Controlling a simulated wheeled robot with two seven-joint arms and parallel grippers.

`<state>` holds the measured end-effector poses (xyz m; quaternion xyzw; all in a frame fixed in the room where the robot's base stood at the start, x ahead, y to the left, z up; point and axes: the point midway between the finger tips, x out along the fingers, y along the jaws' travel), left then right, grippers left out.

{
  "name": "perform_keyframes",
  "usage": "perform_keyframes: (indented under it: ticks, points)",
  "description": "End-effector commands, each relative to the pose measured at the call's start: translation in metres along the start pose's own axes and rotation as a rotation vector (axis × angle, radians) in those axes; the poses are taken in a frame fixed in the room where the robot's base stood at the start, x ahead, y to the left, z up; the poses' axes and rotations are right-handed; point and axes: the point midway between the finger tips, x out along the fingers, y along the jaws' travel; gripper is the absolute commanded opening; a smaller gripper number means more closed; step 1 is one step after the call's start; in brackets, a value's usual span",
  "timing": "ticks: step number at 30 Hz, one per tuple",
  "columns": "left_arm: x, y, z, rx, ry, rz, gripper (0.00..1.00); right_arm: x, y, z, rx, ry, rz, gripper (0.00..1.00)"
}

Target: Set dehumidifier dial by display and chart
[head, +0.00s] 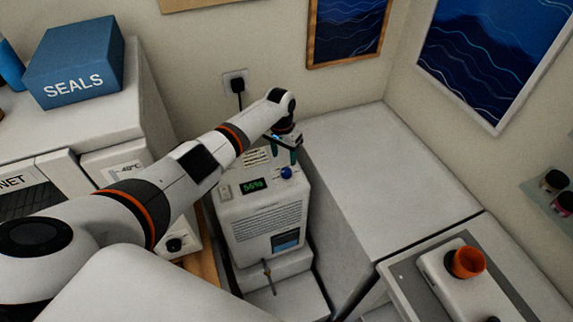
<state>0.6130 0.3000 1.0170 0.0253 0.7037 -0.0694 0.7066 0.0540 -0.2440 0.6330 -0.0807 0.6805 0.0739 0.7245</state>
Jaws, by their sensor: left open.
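My right gripper is not in view.
A white worktop (385,185) is clear to the right of the dehumidifier. A blue SEALS box (75,62) sits on the left cabinet. A plug (237,84) is in the wall socket behind.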

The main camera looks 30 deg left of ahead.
Motion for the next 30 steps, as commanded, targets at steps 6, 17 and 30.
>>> perform_keyframes:
  ticks: [6,17,30]
  points:
    - [0.045,0.002,-0.002,0.003,-0.001,0.002,0.55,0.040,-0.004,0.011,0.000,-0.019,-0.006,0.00]
    - [0.073,0.003,-0.001,0.005,0.000,0.001,0.55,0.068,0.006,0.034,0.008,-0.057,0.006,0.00]
    - [0.074,0.002,-0.001,0.005,0.000,0.001,0.44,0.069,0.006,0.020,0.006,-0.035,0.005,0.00]
